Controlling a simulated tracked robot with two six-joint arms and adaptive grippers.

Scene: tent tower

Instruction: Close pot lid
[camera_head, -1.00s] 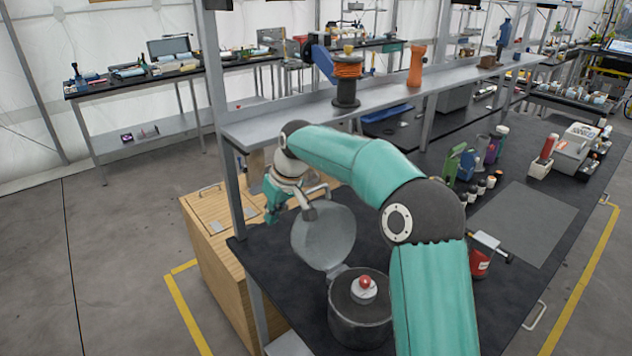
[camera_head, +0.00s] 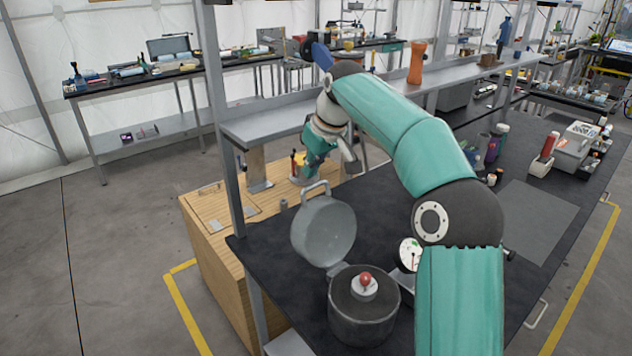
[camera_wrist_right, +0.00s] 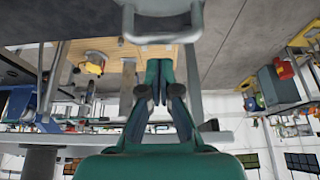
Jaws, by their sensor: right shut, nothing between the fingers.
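The grey pot (camera_head: 362,325) stands on the dark bench top with a red-knobbed piece (camera_head: 365,282) in its opening. Its round lid (camera_head: 323,232) is open, tilted up at the pot's far side, with a loop handle (camera_head: 314,188) on its upper edge. My right gripper (camera_head: 300,172) is shut and empty, above and behind the lid, apart from the handle. In the right wrist view its teal fingers (camera_wrist_right: 158,68) are together, with the grey lid handle (camera_wrist_right: 162,36) in front of them. My left gripper is not in view.
A wooden cabinet (camera_head: 215,255) stands beyond the bench. A white-faced gauge (camera_head: 410,253) is partly hidden by my right arm.

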